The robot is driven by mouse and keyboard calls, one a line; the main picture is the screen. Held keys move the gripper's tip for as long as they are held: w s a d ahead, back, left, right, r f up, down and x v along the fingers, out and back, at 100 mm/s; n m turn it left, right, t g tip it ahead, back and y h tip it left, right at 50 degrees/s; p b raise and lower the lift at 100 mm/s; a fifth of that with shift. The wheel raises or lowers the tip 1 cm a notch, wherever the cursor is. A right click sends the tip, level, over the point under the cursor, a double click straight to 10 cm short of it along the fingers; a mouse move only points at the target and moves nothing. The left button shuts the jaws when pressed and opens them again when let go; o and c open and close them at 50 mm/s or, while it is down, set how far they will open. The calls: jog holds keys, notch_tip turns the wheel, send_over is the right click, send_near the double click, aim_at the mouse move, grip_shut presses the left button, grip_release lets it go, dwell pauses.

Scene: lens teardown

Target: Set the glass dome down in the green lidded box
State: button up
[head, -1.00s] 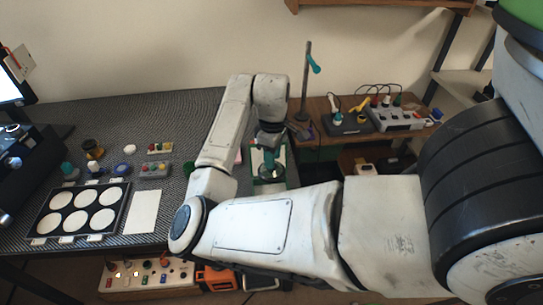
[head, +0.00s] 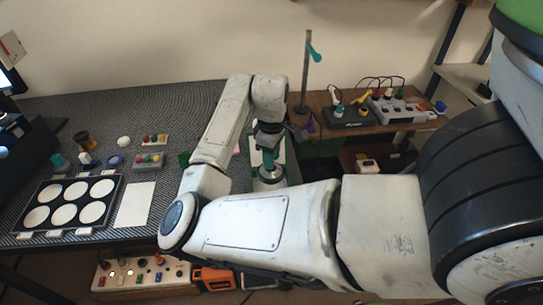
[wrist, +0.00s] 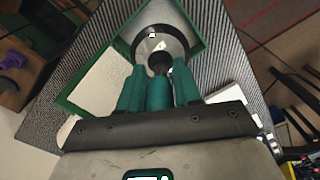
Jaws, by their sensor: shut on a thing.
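The glass dome (wrist: 160,42) is a clear round piece with a dark knob, seen in the wrist view between and beyond my fingertips. My gripper (wrist: 159,72) has teal fingers and is shut on the dome's dark knob. The green lidded box (wrist: 203,42) has a green rim and pale inside, and the dome appears within its outline. Its lid (wrist: 97,84) seems to lie open at the left. In the head view my gripper (head: 268,160) points down over the box (head: 290,164), partly hidden by my arm. I cannot tell whether the dome touches the box floor.
The box is at the right end of the dark patterned bench (head: 180,112). A black tray with white discs (head: 68,203) and a white sheet (head: 135,204) lie at the left. A thin stand (head: 305,75) rises behind the gripper. A wooden table (head: 400,125) holds devices.

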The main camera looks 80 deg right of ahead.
aim_at(272, 174)
jog(key=shift+f, duration=0.55)
jog(key=shift+f, duration=0.35)
jog(key=shift+f, duration=0.3)
jog(key=shift+f, duration=0.35)
jog(key=shift+f+b, duration=0.8)
jog(key=shift+f, duration=1.3)
dwell(0.9)
jog(key=shift+f+p, duration=0.15)
jog(key=shift+p, duration=0.35)
dwell(2.2)
